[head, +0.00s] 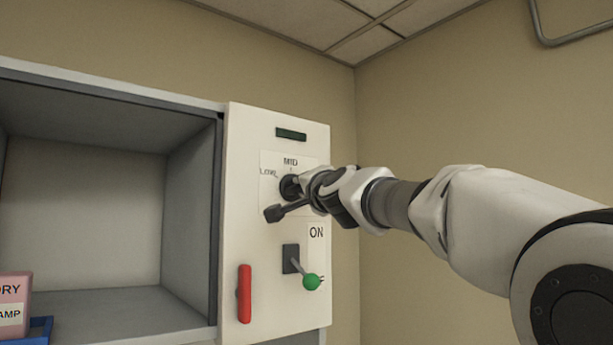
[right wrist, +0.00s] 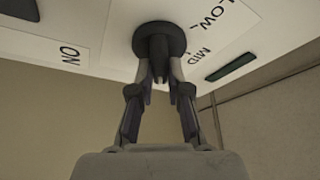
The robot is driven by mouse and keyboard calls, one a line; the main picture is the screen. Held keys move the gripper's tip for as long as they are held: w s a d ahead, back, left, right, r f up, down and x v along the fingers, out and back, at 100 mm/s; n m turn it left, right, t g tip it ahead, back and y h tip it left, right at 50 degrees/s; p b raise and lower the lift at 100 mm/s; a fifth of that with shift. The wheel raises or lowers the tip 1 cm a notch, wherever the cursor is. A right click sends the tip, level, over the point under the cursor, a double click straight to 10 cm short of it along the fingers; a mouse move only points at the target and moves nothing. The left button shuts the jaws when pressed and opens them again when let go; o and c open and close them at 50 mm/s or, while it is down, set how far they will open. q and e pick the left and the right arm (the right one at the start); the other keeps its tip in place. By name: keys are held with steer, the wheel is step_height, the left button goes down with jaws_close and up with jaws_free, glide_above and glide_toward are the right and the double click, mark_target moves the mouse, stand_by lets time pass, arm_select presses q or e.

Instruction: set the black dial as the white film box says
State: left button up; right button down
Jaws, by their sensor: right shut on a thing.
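The black dial (head: 289,188) sits on the upper part of the white control panel, partly hidden by my right gripper in the head view. In the right wrist view the dial (right wrist: 159,40) shows as a round black disc with a grip bar. My right gripper (right wrist: 159,75) is shut on that bar, its fingers on either side. The labels LOW and MID show beside the dial; any further label is hidden, and I cannot tell where the dial points. The white film box is not visible. My left gripper is not in view.
Below the dial are a lever with a green knob (head: 311,282) marked ON and a red handle (head: 244,293). A dark display (head: 291,134) is above. An open grey cabinet (head: 90,200) stands left, with a pink box (head: 14,300) in a blue tray (head: 40,330).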

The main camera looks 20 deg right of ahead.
stand_by(0.3)
steer(key=c, duration=1.1)
jaws_free()
steer(key=shift+w+a, duration=0.2)
steer(key=shift+w, duration=0.05)
steer(key=shift+s+d, duration=0.1)
steer(key=shift+s, duration=0.05)
